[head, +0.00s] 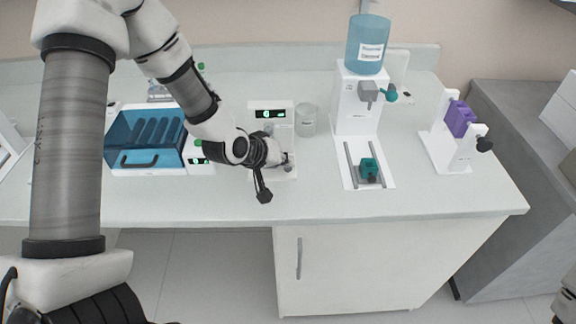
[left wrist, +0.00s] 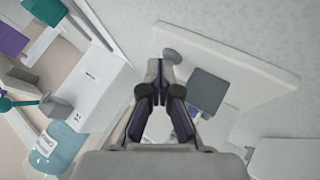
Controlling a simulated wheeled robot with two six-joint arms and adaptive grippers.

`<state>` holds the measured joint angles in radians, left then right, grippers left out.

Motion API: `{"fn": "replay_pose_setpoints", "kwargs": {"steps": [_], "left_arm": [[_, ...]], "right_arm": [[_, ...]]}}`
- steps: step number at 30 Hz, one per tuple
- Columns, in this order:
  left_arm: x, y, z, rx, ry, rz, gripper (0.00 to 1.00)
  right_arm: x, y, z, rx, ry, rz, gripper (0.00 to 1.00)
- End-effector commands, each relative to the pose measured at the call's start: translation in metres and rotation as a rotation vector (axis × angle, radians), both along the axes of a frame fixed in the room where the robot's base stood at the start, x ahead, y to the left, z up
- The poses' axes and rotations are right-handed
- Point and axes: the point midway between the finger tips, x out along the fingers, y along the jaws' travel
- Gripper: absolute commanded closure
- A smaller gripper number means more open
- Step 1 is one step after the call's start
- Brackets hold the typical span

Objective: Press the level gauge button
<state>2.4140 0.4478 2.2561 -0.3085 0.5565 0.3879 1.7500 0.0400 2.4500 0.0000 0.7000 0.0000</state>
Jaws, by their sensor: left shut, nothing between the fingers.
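A white device with a lit green display (head: 270,114) stands mid-table; I take it to be the level gauge, though its label is too small to read. My left gripper (head: 285,161) is over its white base and hides part of it. In the left wrist view my left gripper (left wrist: 159,74) is shut and empty. Its fingertips are close to a round grey button (left wrist: 172,54) on the white base (left wrist: 245,62), beside a grey square block (left wrist: 208,90). I cannot tell whether they touch the button. My right gripper is not in view.
A clear beaker (head: 307,120) stands just right of the device. A blue-lidded machine (head: 143,140) is left. A white dispenser with a teal bottle (head: 367,47) and a white stand with a purple block (head: 460,118) are right. The table's front strip is clear.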

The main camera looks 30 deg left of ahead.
Motion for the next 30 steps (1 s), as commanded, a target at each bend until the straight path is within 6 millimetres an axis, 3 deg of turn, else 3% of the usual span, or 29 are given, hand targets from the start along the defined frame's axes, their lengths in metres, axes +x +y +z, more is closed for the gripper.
{"fn": "replay_pose_setpoints", "kwargs": {"steps": [9,20,30], "left_arm": [[0.000,0.000,0.017,0.000,0.000,0.000,1.00],[0.000,0.000,0.018,0.000,0.000,0.000,1.00],[0.000,0.000,0.051,0.000,0.000,0.000,1.00]], "right_arm": [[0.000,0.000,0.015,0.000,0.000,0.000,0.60],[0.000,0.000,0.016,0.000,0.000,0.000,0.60],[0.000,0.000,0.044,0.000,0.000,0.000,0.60]]}}
